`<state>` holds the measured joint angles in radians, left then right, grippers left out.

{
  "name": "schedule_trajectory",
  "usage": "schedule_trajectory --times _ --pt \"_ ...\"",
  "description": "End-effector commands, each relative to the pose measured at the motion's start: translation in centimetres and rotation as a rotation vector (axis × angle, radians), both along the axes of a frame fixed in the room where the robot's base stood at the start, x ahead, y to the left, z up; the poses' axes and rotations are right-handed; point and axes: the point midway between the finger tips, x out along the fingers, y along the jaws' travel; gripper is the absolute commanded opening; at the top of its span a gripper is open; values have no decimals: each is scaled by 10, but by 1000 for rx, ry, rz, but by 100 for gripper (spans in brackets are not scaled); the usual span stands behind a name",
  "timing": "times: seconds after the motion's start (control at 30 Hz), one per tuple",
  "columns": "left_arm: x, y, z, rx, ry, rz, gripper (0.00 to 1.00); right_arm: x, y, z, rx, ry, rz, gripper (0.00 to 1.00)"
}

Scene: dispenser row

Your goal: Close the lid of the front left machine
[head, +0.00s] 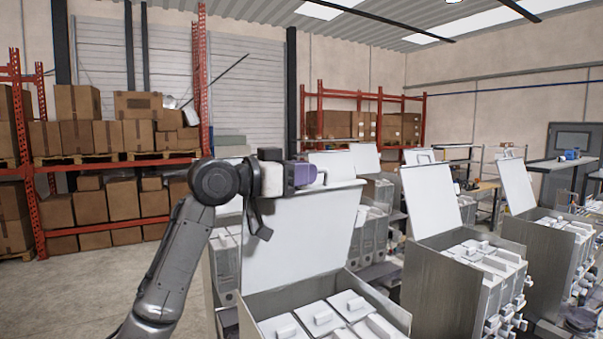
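The front left machine (389,309) stands at the bottom centre of the head view, cut off by the lower edge. Its white lid (310,238) stands open, nearly upright, tilted slightly back. White compartment covers with small handles show inside. My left gripper (262,222) is at the upper left corner of the lid, with its wrist level with the lid's top edge. A dark finger part hangs in front of the lid's left edge. Whether it touches the lid, and how far apart the fingers are, I cannot tell. My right gripper is out of view.
To the right stand two similar machines with open lids, a middle one (436,291) and a farther right one (553,240). More machines stand behind. Red shelving with cardboard boxes (122,196) lines the back left. The floor (95,285) at left is clear.

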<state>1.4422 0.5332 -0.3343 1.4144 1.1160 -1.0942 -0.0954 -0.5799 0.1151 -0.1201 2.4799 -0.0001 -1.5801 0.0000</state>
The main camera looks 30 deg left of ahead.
Motion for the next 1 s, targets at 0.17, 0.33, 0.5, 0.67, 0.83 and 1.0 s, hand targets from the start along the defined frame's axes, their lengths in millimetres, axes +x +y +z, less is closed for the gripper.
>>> schedule_trajectory --times 0.17,0.33,0.5,0.67,0.83,1.0 --pt "-1 0 1 -2 -2 -1 34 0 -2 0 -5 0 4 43" --pt "0 0 1 -1 -1 0 38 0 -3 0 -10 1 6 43" --pt "-2 2 0 -1 -1 1 38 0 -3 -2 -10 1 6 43" --pt "-18 12 -2 0 -5 2 38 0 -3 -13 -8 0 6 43" --pt "-47 30 -3 0 -5 3 38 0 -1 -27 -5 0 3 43" --pt "-75 47 -3 1 -3 3 38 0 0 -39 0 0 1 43"
